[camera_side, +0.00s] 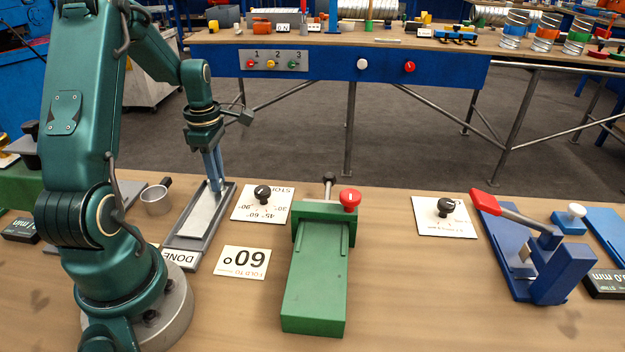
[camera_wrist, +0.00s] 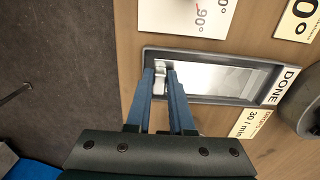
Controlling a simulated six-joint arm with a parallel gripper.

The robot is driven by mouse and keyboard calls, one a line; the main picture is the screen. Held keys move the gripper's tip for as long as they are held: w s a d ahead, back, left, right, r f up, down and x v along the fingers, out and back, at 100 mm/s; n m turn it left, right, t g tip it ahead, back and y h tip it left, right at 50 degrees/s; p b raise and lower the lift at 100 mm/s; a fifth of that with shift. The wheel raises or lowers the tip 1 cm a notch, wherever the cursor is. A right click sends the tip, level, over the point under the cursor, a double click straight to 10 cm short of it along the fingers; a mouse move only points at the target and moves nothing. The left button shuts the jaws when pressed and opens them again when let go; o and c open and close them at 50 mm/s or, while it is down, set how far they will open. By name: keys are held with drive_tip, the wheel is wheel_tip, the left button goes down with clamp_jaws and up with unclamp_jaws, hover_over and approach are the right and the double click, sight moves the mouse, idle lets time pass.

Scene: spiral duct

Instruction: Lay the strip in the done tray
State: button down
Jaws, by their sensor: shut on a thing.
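The done tray (camera_side: 175,240) is a long grey tray lying on the bench beside my arm, with a DONE label at its near end. It also shows in the wrist view (camera_wrist: 205,52). A pale, shiny metal strip (camera_side: 197,215) shows inside the tray, and it is bright in the wrist view (camera_wrist: 225,80). My gripper (camera_side: 217,188) points down at the far end of the tray. Its blue fingers (camera_wrist: 161,72) are shut on the strip's end, within the tray's outline. I cannot tell whether the whole strip lies flat on the tray floor.
A small metal cup (camera_side: 155,200) stands left of the tray. A green folding fixture (camera_side: 318,275) and a blue lever tool (camera_side: 540,255) stand further right.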

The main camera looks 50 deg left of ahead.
drive_tip(key=shift+c, duration=0.8)
unclamp_jaws()
drive_tip(key=shift+r, duration=3.55)
